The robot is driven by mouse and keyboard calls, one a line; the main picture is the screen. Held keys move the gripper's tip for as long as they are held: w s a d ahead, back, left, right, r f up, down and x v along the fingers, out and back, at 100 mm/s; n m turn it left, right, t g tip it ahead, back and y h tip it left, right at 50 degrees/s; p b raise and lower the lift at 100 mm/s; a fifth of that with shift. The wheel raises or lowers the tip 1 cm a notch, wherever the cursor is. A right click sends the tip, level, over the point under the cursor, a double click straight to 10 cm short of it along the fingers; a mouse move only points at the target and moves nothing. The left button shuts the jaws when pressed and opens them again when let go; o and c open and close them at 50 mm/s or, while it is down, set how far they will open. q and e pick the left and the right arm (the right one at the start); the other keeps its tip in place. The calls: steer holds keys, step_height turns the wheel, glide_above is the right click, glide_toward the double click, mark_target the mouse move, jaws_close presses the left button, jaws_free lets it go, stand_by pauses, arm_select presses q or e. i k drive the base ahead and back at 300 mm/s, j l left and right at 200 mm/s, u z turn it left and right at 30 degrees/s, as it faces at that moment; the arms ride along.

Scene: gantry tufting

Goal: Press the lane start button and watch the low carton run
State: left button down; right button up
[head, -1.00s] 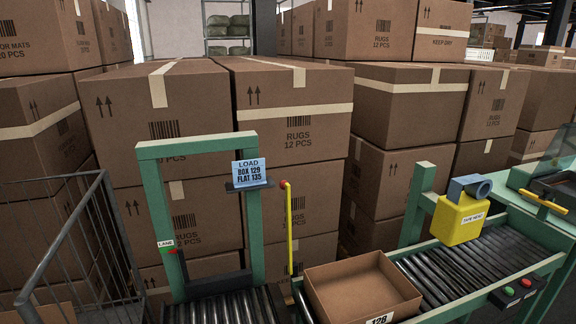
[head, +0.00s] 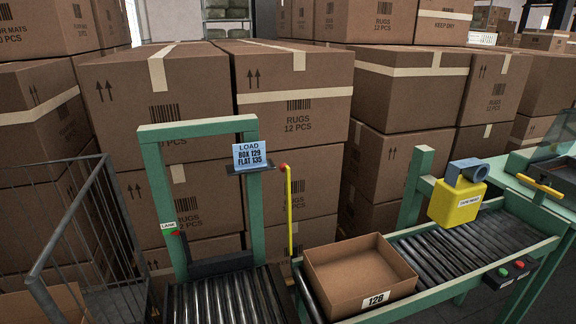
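A low open-topped carton (head: 342,287) marked 128 sits on the roller conveyor, toward its left end. It looks empty inside. A dark control box at the conveyor's front right carries a green button (head: 503,272) and a red button (head: 519,265). A LANE label (head: 168,226) is on the left post of the green frame, with a small red part (head: 175,234) just below it. I cannot read which control is the lane start button. Neither of my grippers is in view.
A green portal frame (head: 197,129) with a blue LOAD sign (head: 249,156) stands over the left rollers (head: 220,300). A yellow tape head (head: 457,202) hangs above the right rollers. A wire cage (head: 75,235) stands at left. Stacked rug cartons (head: 297,110) block the back.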

mark_target(503, 272)
steer(key=z, duration=1.65)
